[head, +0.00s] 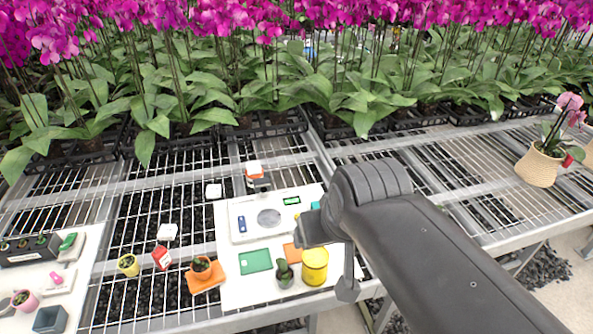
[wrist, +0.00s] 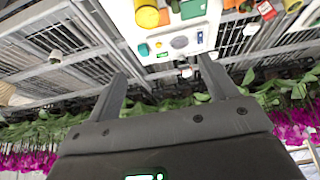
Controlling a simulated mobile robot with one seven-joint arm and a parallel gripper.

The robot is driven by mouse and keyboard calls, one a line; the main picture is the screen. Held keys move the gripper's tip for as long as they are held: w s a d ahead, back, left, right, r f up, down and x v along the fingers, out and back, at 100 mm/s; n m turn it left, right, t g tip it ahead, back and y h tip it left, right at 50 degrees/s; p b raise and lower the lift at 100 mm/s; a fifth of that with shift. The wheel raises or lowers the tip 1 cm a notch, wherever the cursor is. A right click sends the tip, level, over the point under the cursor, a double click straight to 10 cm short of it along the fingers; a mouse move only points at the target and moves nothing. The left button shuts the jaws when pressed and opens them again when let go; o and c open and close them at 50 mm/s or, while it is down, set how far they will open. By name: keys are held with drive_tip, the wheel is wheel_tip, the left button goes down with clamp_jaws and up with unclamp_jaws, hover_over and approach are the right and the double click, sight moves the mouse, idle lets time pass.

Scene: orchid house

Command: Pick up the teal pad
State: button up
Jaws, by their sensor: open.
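A flat green-teal rectangular pad (head: 255,261) lies on the white board (head: 233,292), left of a small potted cactus. It also shows near the top of the wrist view (wrist: 193,9). I cannot tell for sure which of the two is the named pad. My gripper (wrist: 160,82) is open, with nothing between its fingers, above and apart from the board. My arm hides part of the board's right side.
A white scale (head: 248,233), yellow pot (head: 314,267), cactus pot (head: 284,276) and orange pad with a plant (head: 206,278) crowd the board area. A red-and-white carton (head: 161,257) stands left. Orchids line the back; the mesh bench at right is largely clear.

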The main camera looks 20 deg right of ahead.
drive_tip(key=w+d+f+m+g+y, duration=0.1)
drive_tip(key=w+d+f+m+g, duration=0.2)
drive_tip(key=w, duration=0.7)
drive_tip(key=w+d+m+y, duration=0.1)
drive_tip(key=w+d+m, duration=0.1)
drive_tip(key=w+m, duration=0.65)
drive_tip(key=w+d+f+m+g+y, duration=0.1)
drive_tip(key=w+d+f, duration=0.25)
drive_tip(key=w, duration=0.25)
drive_tip(key=w+d+f+m+g, duration=0.1)
drive_tip(key=w+d+f, duration=0.1)
drive_tip(key=w+f, duration=0.35)
drive_tip(key=w+d+f+m, duration=0.1)
drive_tip(key=w+f, duration=0.1)
drive_tip(key=f, duration=0.3)
drive_tip(key=w+d+f+m+y, duration=0.1)
drive_tip(key=w+f+m, duration=0.1)
drive_tip(key=f, duration=0.4)
drive_tip(key=w+d+f+m, duration=0.1)
drive_tip(key=w+d+f, duration=0.1)
drive_tip(key=f, duration=0.4)
drive_tip(key=shift+m+g+y, duration=0.25)
drive_tip(key=shift+g+y, duration=0.05)
drive_tip(key=shift+a+x, duration=0.1)
drive_tip(key=shift+x, duration=1.2)
drive_tip(key=shift+a+x, duration=0.15)
drive_tip(key=shift+x, duration=1.15)
drive_tip(key=shift+r, duration=0.1)
drive_tip(key=shift+c, duration=0.4)
